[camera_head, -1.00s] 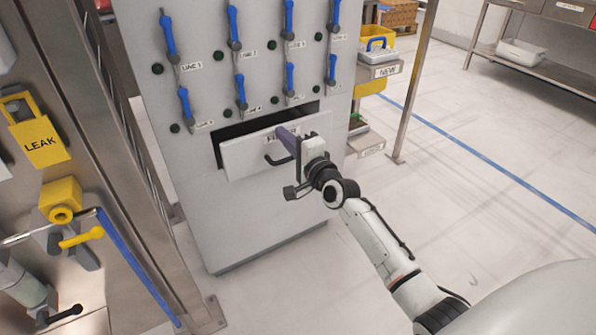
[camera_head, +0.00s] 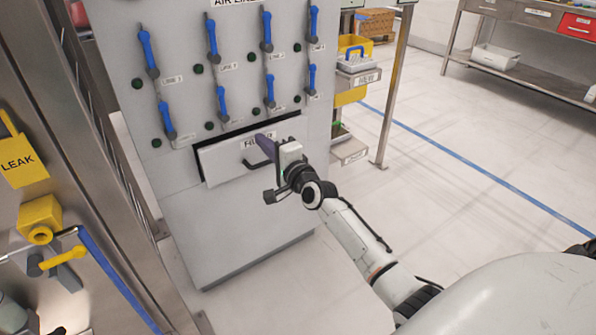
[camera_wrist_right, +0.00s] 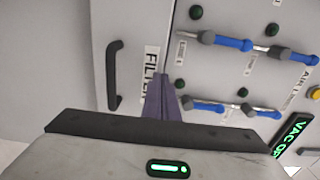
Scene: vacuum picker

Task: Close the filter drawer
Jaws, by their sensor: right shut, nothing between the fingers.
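The filter drawer (camera_head: 228,163) is a grey front with a black handle (camera_head: 257,163) and a FILTER label, low in the grey cabinet (camera_head: 180,215). It stands slightly out, with a narrow dark gap along its top and left edges. In the right wrist view the drawer front (camera_wrist_right: 132,25) shows with the handle (camera_wrist_right: 114,75), and the fingers (camera_wrist_right: 162,98) partly cover the label. My left gripper is not in view.
Several blue-handled valves (camera_head: 213,40) cover the cabinet face above the drawer. A metal post (camera_head: 395,85) and shelf with yellow bins (camera_head: 350,95) stand to the right. A steel frame with a yellow LEAK tag (camera_head: 22,163) is at the left. The floor at right is clear.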

